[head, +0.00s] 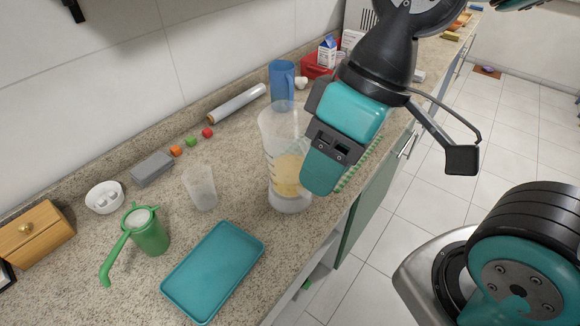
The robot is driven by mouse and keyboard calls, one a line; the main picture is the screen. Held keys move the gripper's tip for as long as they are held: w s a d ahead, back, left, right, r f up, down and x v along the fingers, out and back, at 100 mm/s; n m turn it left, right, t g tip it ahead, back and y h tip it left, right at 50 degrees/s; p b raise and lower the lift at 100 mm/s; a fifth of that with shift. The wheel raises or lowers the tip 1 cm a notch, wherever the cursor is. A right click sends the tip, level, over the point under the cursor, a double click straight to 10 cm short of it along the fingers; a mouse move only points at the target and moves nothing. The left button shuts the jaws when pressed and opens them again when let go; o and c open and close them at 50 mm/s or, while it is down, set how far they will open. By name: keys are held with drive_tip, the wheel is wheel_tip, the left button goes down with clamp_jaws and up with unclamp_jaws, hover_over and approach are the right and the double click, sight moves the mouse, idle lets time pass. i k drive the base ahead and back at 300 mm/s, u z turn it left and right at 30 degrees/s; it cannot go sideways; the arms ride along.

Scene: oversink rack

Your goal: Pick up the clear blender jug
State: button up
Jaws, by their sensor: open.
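The clear blender jug (271,130) stands upright on the speckled counter, right of the teal tray. It has measuring marks on its side and something yellow showing in its lower part. My gripper (321,176) comes down from the upper right with its jaws open. One teal finger overlaps the right side of the jug in the head view. I cannot tell whether it touches the jug or is only in front of it. The other finger is mostly hidden, and so is part of the jug's right side.
A blue jug (282,82) and a foil roll (237,103) are behind. The counter's front edge runs close by the jug.

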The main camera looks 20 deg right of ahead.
sight(283, 125)
drive_tip(key=k, duration=0.5)
drive_tip(key=z, duration=2.25)
drive_tip(key=i, duration=1.75)
drive_tip(key=u, duration=2.6)
drive_tip(key=i, duration=0.15)
drive_tip(key=u, duration=0.2)
